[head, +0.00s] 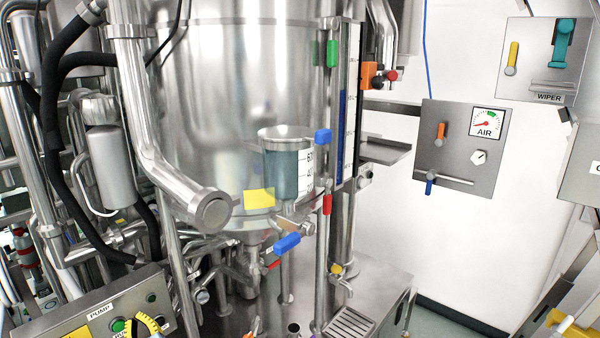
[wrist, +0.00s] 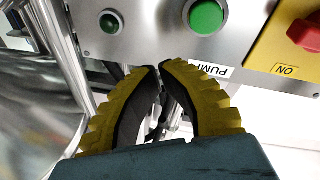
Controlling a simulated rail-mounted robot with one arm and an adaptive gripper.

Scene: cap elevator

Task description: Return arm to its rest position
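My gripper (wrist: 160,68) has ribbed yellow fingers with black inner pads. In the wrist view its fingertips come together, with nothing held between them. A narrow gap between the pads lower down shows metal parts behind. The fingertips are close to the lower edge of the metal PUMP panel (wrist: 155,30); I cannot tell whether they touch it. In the head view a yellow and black part of my gripper (head: 150,325) shows at the bottom left, in front of the PUMP panel (head: 60,318). The rest of my arm is out of view there.
The PUMP panel carries a green button (wrist: 208,17) and a red knob (wrist: 305,33). A large steel tank (head: 230,90) fills the middle, with pipes and a black hose (head: 55,130) to its left. The AIR panel (head: 460,150) and WIPER panel (head: 543,60) are at right.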

